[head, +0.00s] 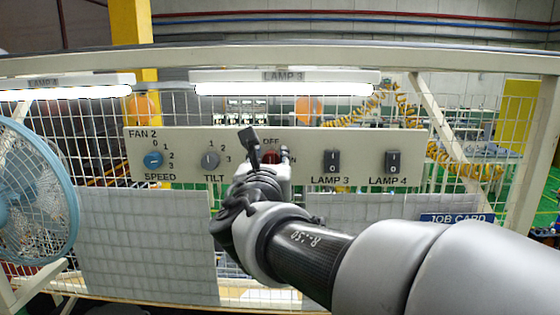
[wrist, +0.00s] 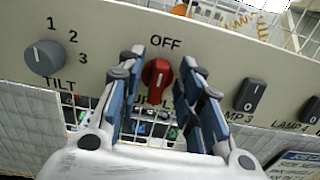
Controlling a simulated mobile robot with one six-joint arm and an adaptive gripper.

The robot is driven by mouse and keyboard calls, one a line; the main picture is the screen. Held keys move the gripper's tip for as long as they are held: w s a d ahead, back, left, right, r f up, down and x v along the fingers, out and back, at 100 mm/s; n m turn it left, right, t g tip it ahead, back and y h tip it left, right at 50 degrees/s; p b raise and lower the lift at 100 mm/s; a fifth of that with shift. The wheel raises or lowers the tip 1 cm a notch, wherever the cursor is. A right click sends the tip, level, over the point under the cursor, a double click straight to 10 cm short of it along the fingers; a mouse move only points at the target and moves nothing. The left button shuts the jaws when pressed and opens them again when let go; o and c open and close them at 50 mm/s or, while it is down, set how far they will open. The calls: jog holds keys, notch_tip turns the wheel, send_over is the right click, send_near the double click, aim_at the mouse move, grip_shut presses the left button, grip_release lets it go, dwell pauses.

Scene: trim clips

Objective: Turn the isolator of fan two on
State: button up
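The red isolator knob (head: 270,157) sits on the pale panel (head: 210,137) labelled FAN 2, below the word OFF; the label at its right is partly covered by my gripper. In the wrist view the knob (wrist: 158,78) is turned with its ridge roughly upright, towards OFF. My gripper (wrist: 162,64) is open, its blue-padded fingers on either side of the knob, with a gap visible on each side. I cannot tell how far the fingertips are from the panel face. In the head view my gripper (head: 267,146) covers part of the knob.
The grey TILT knob (head: 210,160) and blue SPEED knob (head: 153,160) are to the left. The LAMP 3 (head: 332,161) and LAMP 4 (head: 392,161) rocker switches are to the right. A blue fan (head: 35,190) stands at far left. Wire mesh is behind the panel.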

grip_shut()
jog(key=shift+b, duration=0.35)
jog(key=m+b, duration=0.1)
jog(key=b, duration=0.1)
jog(key=m+b, duration=0.1)
jog(key=b, duration=0.1)
jog(key=shift+d+f+m, duration=0.15)
jog(key=shift+f+m, duration=0.05)
jog(key=shift+m, duration=0.2)
jog(key=m+b, duration=0.6)
jog(key=b, duration=0.1)
jog(key=m+b, duration=0.3)
jog(key=b, duration=0.1)
jog(key=shift+d+f+m, duration=0.35)
jog(key=shift+d+m, duration=0.05)
jog(key=m+b, duration=0.4)
jog(key=m, duration=0.1)
jog(key=shift+f+b, duration=0.1)
jog(key=shift+b, duration=0.25)
jog(key=shift+m, duration=0.3)
